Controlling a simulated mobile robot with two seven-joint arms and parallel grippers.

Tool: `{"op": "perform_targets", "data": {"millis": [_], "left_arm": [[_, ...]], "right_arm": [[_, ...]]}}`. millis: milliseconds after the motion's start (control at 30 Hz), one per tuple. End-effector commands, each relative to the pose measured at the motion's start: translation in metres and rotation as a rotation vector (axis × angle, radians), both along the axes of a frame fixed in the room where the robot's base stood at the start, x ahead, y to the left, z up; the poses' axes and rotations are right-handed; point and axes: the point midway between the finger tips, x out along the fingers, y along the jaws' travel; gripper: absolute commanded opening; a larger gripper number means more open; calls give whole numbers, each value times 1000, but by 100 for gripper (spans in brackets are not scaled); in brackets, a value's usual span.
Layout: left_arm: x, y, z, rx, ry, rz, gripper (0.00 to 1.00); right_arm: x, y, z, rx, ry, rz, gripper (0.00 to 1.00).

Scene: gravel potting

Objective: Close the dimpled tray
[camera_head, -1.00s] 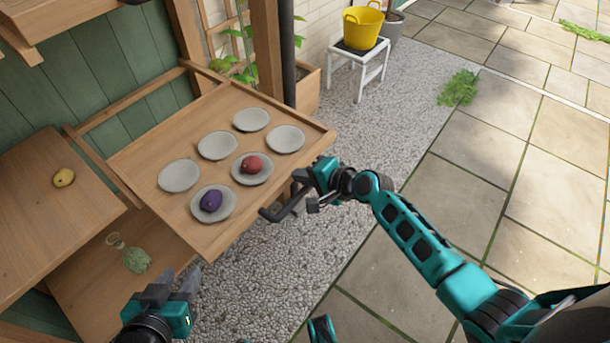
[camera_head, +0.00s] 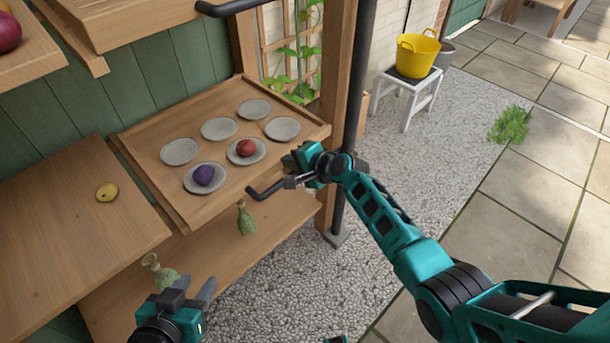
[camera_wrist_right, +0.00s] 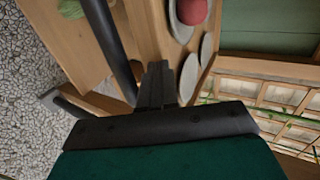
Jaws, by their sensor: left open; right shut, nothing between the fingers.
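The dimpled tray (camera_head: 222,205) is a wooden pull-out board with several round grey dimples, still jutting out a little from the shelf unit. A purple item (camera_head: 204,175) and a red item (camera_head: 246,148) sit in two front dimples. A dark bar handle (camera_head: 268,189) is at the tray's front edge. My right gripper (camera_head: 290,177) is shut and empty at the front edge beside the handle; its fingers (camera_wrist_right: 157,85) show close to the bar in the right wrist view, but contact is unclear. My left gripper (camera_head: 197,290) is open and empty at lower left, below the tray.
A wooden shelf (camera_head: 70,225) with a yellow item (camera_head: 107,192) is left of the tray. Green vessels (camera_head: 246,219) stand on the lower shelf. A wooden post and dark pipe (camera_head: 352,90) rise right of the tray. Gravel (camera_head: 400,145) lies in front.

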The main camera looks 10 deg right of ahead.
Motion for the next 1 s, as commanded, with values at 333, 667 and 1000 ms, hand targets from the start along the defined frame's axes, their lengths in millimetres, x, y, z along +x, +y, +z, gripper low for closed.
{"op": "perform_targets", "data": {"millis": [333, 667, 1000], "left_arm": [[-3, -4, -16, -13, 9, 8, 43], [-3, -4, -16, -14, 9, 7, 43], [-4, -2, -12, -7, 9, 2, 43]], "right_arm": [[23, 16, -1, 0, 0, -1, 0], [25, 17, 2, 1, -4, -3, 0], [25, 18, 7, 3, -7, -3, 0]]}}
